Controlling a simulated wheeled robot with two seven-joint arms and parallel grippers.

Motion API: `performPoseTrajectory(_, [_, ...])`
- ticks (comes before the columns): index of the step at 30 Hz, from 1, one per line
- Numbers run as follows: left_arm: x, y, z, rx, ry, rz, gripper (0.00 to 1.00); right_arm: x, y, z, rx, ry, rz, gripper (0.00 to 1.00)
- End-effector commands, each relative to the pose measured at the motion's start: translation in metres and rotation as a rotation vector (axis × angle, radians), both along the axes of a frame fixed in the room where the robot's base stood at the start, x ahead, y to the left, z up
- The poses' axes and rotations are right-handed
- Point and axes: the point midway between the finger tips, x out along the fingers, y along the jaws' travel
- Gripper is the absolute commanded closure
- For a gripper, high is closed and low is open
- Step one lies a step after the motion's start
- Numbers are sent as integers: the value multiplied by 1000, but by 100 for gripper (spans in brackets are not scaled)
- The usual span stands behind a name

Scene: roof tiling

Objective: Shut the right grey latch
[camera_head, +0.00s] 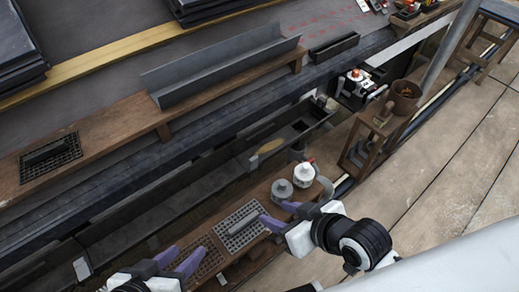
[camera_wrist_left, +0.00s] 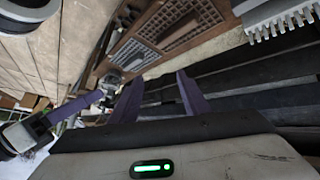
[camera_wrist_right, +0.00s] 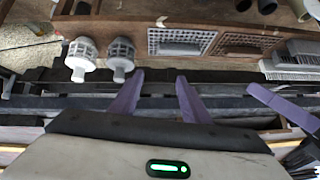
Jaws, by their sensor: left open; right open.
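I cannot make out a grey latch for certain in any view. My left gripper (camera_head: 178,258) is open and empty at the bottom of the head view, near a brown grate (camera_head: 207,260). My right gripper (camera_head: 279,215) is open and empty beside a grey grate (camera_head: 236,232). In the right wrist view, nothing lies between the right gripper's fingers (camera_wrist_right: 160,78); the grey grate (camera_wrist_right: 180,42) and brown grate (camera_wrist_right: 246,44) lie beyond them. In the left wrist view, the left gripper's fingers (camera_wrist_left: 158,82) stand apart, with the right gripper at the left.
Two pale round strainers (camera_head: 282,189) (camera_head: 304,174) stand on the wooden shelf close to my right gripper. A grey channel (camera_head: 220,65) and dark grate (camera_head: 50,158) lie on the upper plank. A wooden stand with a brown pot (camera_head: 405,96) stands right. The paved floor (camera_head: 450,170) is clear.

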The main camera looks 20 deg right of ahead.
Motion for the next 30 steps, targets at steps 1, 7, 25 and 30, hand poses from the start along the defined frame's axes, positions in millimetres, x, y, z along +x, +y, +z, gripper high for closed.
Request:
performPoseTrajectory(1, [0,1,1,3,1,2,58,12,-1,0,-1,-39,6,58])
performPoseTrajectory(7, [3,5,7,17,-10,8,58,62,-9,6,18,-235,12,58])
performPoseTrajectory(25, [7,1,-2,12,-10,-16,58,141,-8,-3,41,-428,15,58])
performPoseTrajectory(30, [9,-7,8,-41,-45,-14,58,167,3,-14,42,-427,16,58])
